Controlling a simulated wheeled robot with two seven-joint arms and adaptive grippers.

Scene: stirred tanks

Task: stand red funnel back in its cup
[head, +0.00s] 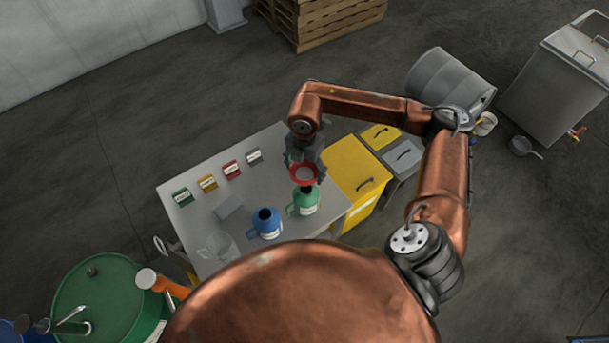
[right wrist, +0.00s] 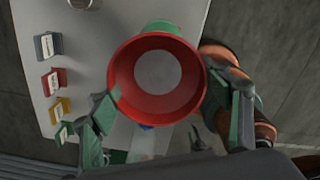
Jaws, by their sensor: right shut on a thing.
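The red funnel (head: 303,173) is between the fingers of my right gripper (head: 304,160), which is shut on it. The right wrist view looks into the funnel's wide red mouth (right wrist: 122,75), with a pale round patch inside. A green jug (head: 303,203) with a pale label stands on the table just under and in front of the funnel. Its dark mouth shows below the funnel's rim; I cannot tell whether they touch. The funnel's lower end is hidden. I cannot make out the funnel's cup. My left gripper is not in view.
A blue jug (head: 265,223) and a clear beaker (head: 217,246) stand on the grey table (head: 265,165). Several small coloured signs (head: 207,183) line its far left part. A yellow cabinet (head: 352,170) adjoins its right side. A green drum (head: 95,300) is at lower left.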

